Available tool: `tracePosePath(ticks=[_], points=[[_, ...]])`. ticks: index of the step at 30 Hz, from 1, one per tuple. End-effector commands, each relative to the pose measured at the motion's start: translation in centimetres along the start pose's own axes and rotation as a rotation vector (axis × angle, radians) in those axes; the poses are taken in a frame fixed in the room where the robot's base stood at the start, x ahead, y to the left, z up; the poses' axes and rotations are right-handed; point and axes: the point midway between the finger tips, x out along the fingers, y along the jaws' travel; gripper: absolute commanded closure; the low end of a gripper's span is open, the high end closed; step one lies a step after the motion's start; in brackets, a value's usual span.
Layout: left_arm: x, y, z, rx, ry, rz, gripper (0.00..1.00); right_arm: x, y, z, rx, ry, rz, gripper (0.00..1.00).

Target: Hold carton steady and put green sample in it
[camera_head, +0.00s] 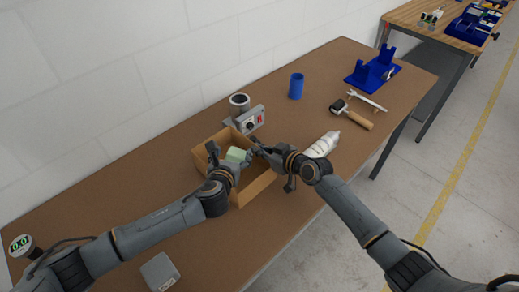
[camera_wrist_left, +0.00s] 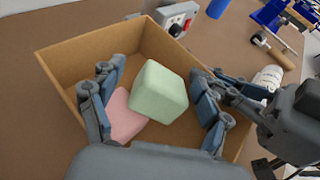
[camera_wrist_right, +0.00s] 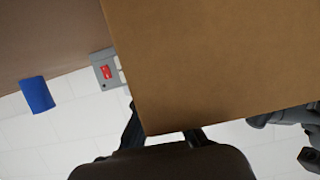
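The open brown carton (camera_head: 263,184) stands on the table. The pale green sample (camera_wrist_left: 158,90), a rounded block, is inside it, tilted, and overlaps a pink block (camera_wrist_left: 122,118). The green sample also shows in the head view (camera_head: 236,155). My left gripper (camera_wrist_left: 155,78) reaches into the carton with its fingers spread on either side of the green sample, with gaps visible. My right gripper (camera_head: 263,151) is at the carton's right side near the far corner. In the right wrist view a carton wall (camera_wrist_right: 220,60) covers much of its fingers, so its grip is hidden.
Behind the carton are a grey device with a red part (camera_head: 250,120) and a round can (camera_head: 239,101). A blue cup (camera_head: 296,86), white bottle (camera_head: 323,145), roller (camera_head: 352,115) and blue stand (camera_head: 371,72) lie farther right. A grey box (camera_head: 160,271) is at the front left.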

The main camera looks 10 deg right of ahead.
Motion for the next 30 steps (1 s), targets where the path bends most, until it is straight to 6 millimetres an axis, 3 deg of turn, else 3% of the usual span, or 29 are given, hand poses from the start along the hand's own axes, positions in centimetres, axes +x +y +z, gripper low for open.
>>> tracePosePath(ticks=[1,9,14,30], points=[[0.0,0.0,-0.7,0.001,0.011,0.000,0.18,0.1,-0.2,0.0,0.002,0.001,-0.004,1.00],[-0.1,0.0,-0.9,0.002,0.014,0.000,0.18,0.1,-0.3,0.0,0.002,0.001,-0.005,1.00],[-1.2,-0.1,-1.0,0.002,0.015,-0.001,0.18,0.1,-0.2,0.1,0.002,0.001,-0.004,1.00],[-10.7,0.0,-0.2,0.000,0.003,-0.002,0.18,0.0,-0.1,0.1,0.001,0.000,-0.002,1.00]])
